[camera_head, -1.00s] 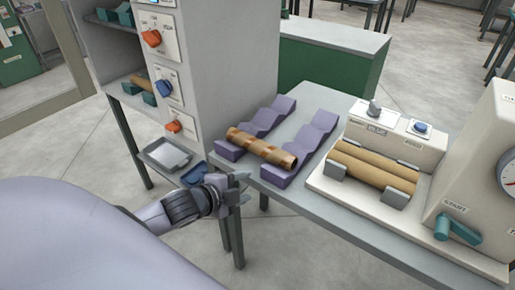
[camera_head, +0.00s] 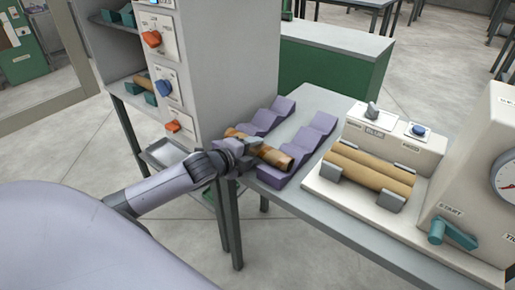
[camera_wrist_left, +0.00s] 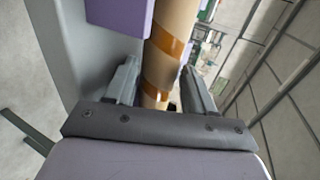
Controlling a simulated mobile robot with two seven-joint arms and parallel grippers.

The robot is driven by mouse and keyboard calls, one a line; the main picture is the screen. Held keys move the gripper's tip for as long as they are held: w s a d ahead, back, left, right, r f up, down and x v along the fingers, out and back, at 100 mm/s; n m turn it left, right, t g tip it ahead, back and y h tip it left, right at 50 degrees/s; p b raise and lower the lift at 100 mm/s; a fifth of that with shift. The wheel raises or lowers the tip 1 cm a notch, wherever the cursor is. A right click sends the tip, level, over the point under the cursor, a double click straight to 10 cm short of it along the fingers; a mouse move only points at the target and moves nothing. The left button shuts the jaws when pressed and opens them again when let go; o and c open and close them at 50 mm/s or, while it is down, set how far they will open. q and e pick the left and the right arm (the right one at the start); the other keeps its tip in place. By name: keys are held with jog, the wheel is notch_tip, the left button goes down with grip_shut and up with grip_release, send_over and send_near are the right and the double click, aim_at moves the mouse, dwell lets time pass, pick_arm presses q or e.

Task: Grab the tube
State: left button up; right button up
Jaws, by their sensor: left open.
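A brown tube (camera_head: 276,158) with darker orange bands lies across two purple wavy cradles (camera_head: 316,132) at the table's left end. My left gripper (camera_head: 247,158) is at the tube's middle in the head view and hides part of it. In the left wrist view the tube (camera_wrist_left: 170,55) runs away between the two open fingers of the left gripper (camera_wrist_left: 160,90). The fingers stand on either side of its near part; I cannot tell whether either touches it. My right gripper is not in view.
A winder machine (camera_head: 440,160) with two brown rollers (camera_head: 368,172) stands right of the cradles. A grey cabinet (camera_head: 225,75) with knobs rises close behind my left arm. A strip of grey table (camera_head: 312,97) behind the cradles is bare.

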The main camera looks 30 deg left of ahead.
pick_arm(q)
jog(key=shift+w+d+f, duration=0.1)
jog(key=shift+w+f, duration=0.2)
jog(key=shift+w, duration=0.25)
jog(key=c, duration=0.7)
